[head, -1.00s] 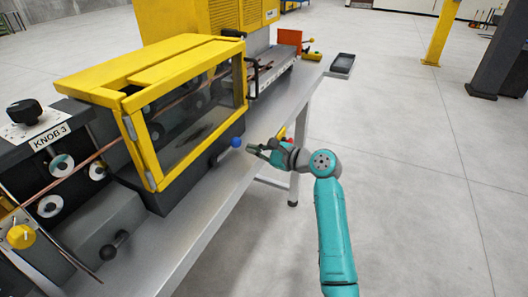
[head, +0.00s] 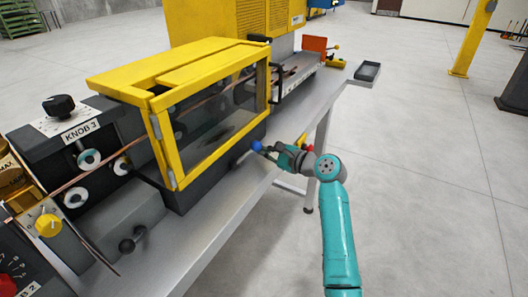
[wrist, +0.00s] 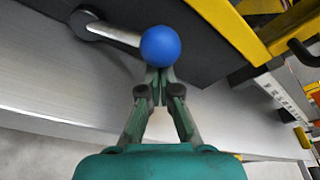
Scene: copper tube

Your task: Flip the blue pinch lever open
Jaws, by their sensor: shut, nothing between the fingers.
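The blue pinch lever has a round blue ball (wrist: 161,46) on a pale rod (wrist: 112,32) that runs to a dark pivot on the machine's grey base. In the head view the blue ball (head: 257,145) sits at the front lower corner of the yellow-framed enclosure. My gripper (wrist: 160,76) is shut and empty. Its fingertips are right at the ball, seeming to touch its near side; the exact contact cannot be told. In the head view my gripper (head: 268,151) reaches the ball from the right.
The yellow enclosure (head: 172,150) with clear panels stands behind the lever. A black-knobbed lever (head: 130,244) and a yellow knob (head: 48,225) lie to the left. The metal bench (head: 225,222) is bare in front. A dark tray (head: 367,71) is at the far end.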

